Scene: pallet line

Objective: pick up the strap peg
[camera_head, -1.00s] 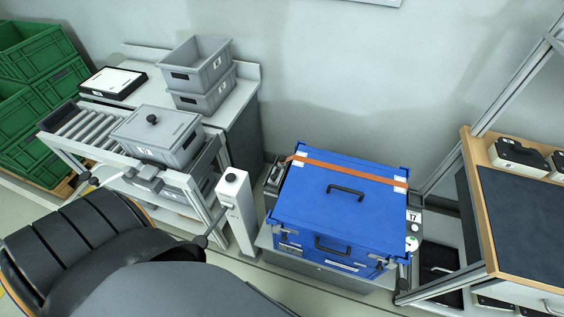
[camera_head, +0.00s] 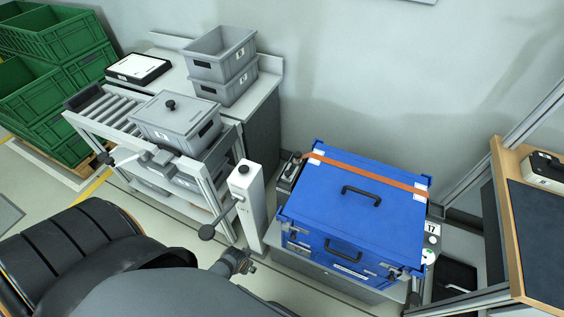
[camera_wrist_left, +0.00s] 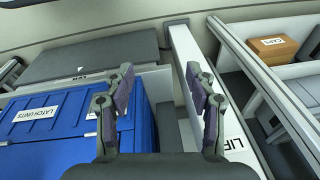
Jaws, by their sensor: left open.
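I cannot make out the strap peg for certain in either view. An orange strap (camera_head: 365,172) lies across the back of the blue case lid (camera_head: 335,205); a small dark part (camera_head: 291,170) sits by its left end. My left gripper (camera_head: 243,264) is low in front of the case, left of its front corner. In the left wrist view my left gripper (camera_wrist_left: 160,76) is open and nothing is between its fingers. The blue case (camera_wrist_left: 50,155), labelled latch units, is left of the fingers there. My right gripper is not in view.
A white post (camera_head: 248,212) with a black knob and a lever stands left of the case. Left of it is a roller table with a lidded grey bin (camera_head: 178,122). Green crates (camera_head: 60,65) are at far left, a workbench (camera_head: 535,235) at right. A box (camera_wrist_left: 272,47) shows in the wrist view.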

